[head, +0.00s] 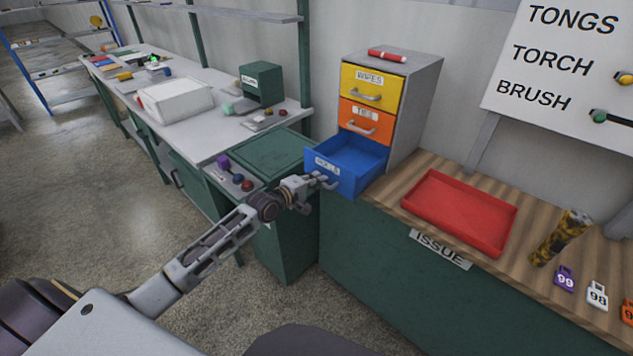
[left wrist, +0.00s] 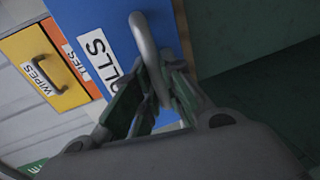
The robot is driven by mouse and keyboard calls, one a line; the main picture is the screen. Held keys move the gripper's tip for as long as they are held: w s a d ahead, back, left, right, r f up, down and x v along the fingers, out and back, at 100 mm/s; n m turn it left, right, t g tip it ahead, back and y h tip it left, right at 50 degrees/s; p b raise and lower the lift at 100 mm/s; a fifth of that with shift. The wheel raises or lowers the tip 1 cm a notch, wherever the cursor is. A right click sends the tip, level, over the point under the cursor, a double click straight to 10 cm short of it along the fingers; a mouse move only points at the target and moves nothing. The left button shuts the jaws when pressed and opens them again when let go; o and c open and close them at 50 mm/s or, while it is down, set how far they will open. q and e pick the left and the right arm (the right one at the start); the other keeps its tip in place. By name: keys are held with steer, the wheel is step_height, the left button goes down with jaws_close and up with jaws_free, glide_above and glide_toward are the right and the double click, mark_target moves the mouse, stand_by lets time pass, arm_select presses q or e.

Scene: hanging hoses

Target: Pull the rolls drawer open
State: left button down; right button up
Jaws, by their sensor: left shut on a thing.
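The blue rolls drawer (head: 346,160) is the lowest of three drawers in a small grey cabinet (head: 418,105). It stands pulled out, and its inside shows from above. My left gripper (head: 325,182) is at its front in the head view. In the left wrist view the blue drawer front (left wrist: 95,15) carries a label ending in "LLS". My left gripper's fingers (left wrist: 155,95) are shut around the grey curved handle (left wrist: 146,50) of that drawer. My right gripper is not in view.
Above are the orange drawer (head: 366,120) and the yellow wipes drawer (head: 373,86), both shut. A red tray (head: 460,211) lies on the wooden counter to the right. A green cabinet (head: 270,155) and a long bench (head: 190,100) stand to the left.

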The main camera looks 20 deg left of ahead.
arm_select(q)
steer(key=shift+r+x, duration=0.2)
steer(key=shift+x, duration=0.7)
steer(key=shift+r+x, duration=0.2)
steer(key=shift+x, duration=0.7)
steer(key=shift+w, duration=0.1)
steer(key=c, duration=1.5)
jaws_free()
steer(key=shift+v, duration=5.95)
steer(key=shift+m, duration=0.4)
